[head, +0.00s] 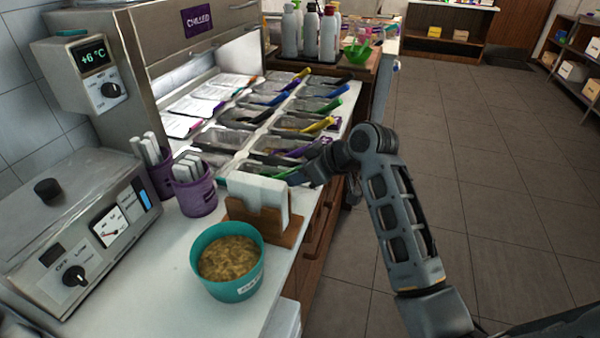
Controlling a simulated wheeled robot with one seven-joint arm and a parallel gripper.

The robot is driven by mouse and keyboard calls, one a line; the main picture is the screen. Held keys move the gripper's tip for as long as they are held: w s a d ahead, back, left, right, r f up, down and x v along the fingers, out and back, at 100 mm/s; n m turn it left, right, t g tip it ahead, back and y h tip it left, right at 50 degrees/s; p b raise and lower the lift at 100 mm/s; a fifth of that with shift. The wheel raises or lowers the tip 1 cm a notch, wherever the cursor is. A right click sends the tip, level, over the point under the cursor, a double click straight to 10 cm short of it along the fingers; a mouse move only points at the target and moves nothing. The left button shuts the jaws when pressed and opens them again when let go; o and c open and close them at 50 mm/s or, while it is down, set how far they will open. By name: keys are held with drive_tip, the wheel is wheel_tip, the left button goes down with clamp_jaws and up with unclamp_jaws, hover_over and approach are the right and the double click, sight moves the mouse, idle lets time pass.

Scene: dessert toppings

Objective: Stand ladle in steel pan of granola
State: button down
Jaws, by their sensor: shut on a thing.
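My gripper (302,177) is small in the head view, at the right edge of the counter by the nearest row of steel pans. It is shut on what looks like the ladle with a green handle (287,173). The ladle's bowl end is hard to make out. Several steel pans (236,139) sit in two rows in the chilled counter, many with coloured handles lying across them. Their contents are too small to tell, so I cannot tell which pan holds granola.
A teal tub (198,262) of brownish, grainy food stands at the front. A wooden holder (262,229) with white cards stands between it and my gripper. Purple cups (196,197) and a steel appliance (70,235) are at left. Bottles (328,34) stand behind; the floor at right is clear.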

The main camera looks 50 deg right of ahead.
drive_tip(key=shift+f, duration=0.4)
idle(0.5)
idle(0.8)
drive_tip(key=c, duration=0.7)
unclamp_jaws()
drive_tip(key=shift+c, duration=0.2)
drive_tip(key=shift+o, duration=0.3)
drive_tip(key=o, duration=0.3)
drive_tip(key=shift+o, duration=0.2)
drive_tip(key=shift+r+p, duration=3.75)
drive_tip(key=shift+r, duration=0.3)
